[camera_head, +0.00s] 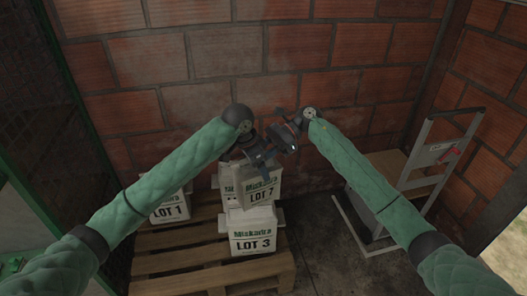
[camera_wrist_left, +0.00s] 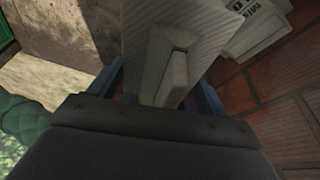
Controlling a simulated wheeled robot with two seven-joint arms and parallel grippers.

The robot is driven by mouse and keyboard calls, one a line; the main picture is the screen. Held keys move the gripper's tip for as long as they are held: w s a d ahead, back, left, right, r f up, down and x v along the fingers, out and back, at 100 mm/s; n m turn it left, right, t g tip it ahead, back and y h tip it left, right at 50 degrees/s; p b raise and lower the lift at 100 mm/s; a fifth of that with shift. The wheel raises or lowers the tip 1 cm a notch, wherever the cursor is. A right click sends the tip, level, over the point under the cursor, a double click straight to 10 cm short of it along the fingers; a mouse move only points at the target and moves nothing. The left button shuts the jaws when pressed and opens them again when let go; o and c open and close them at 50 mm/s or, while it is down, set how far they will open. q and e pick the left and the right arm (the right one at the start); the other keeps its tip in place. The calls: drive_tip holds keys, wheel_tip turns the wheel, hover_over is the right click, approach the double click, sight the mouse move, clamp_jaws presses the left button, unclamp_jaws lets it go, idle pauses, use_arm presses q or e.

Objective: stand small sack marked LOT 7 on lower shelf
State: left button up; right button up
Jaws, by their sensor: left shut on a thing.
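The white box-shaped sack marked LOT 7 (camera_head: 262,188) sits above the sack marked LOT 3 (camera_head: 252,232), slightly turned. I cannot tell whether the two touch. My left gripper (camera_head: 262,158) is at its top. In the left wrist view, my left gripper (camera_wrist_left: 163,92) is shut on a pale raised block on the sack's face (camera_wrist_left: 150,40). My right gripper (camera_head: 283,127) is close above and behind the left one, dark and partly overlapped; its jaws cannot be made out. I cannot identify a lower shelf in either view.
A sack marked LOT 1 (camera_head: 172,208) stands at the left on the wooden pallet (camera_head: 165,262), left of LOT 3. A grey hand truck (camera_head: 425,165) stands on the right. A brick wall (camera_head: 200,60) closes off the back. Green framing (camera_head: 75,85) runs down the left.

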use_arm(q)
drive_tip(key=shift+r, duration=0.1)
use_arm(e)
drive_tip(key=shift+c, duration=0.2)
clamp_jaws()
use_arm(q)
drive_tip(key=shift+w+a, duration=0.1)
drive_tip(key=shift+w, duration=0.05)
use_arm(e)
drive_tip(key=shift+s, duration=0.1)
idle(0.8)
use_arm(q)
drive_tip(key=o, duration=1.9)
use_arm(e)
drive_tip(key=shift+r, duration=0.1)
use_arm(q)
drive_tip(key=shift+o, duration=0.8)
